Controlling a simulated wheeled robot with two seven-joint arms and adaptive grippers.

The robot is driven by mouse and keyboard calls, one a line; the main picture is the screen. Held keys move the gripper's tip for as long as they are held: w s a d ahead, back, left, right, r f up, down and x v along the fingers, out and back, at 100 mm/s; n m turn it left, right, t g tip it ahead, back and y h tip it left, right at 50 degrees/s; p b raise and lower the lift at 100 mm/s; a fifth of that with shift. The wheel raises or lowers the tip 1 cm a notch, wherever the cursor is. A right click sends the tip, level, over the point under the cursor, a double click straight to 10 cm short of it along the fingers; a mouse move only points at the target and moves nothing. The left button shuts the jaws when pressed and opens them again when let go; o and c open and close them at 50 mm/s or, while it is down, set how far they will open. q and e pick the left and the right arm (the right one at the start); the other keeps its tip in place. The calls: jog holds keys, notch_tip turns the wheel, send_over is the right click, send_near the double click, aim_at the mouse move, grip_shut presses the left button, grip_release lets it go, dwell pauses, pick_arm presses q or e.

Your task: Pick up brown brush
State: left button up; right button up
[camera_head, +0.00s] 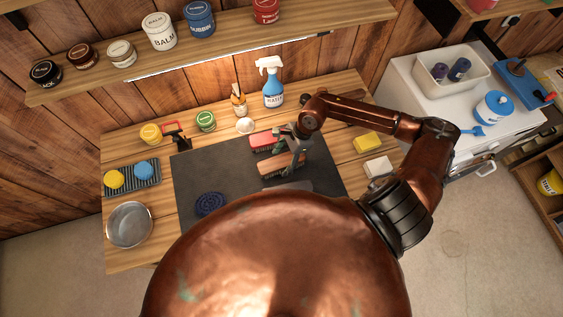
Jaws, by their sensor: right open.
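The brown brush (277,168) lies on the dark mat (192,176) on the wooden workbench, right of the mat's middle. My right gripper (293,163) is open at the right part of the brown brush and partly covers it. Whether its fingers touch the brush I cannot tell. A red brush (262,142) lies just behind the brown one, close to the gripper. My left gripper is not in view.
A dark flat item (288,186) lies in front of the brown brush. A blue round pad (210,203) lies on the mat's left. A spray bottle (272,88) and green tin (205,121) stand behind. Yellow (367,143) and white (378,166) blocks lie right. The mat's left part is mostly bare.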

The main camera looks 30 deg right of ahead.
jog(key=shift+f, duration=0.25)
jog(key=shift+c, duration=0.5)
jog(key=c, duration=1.3)
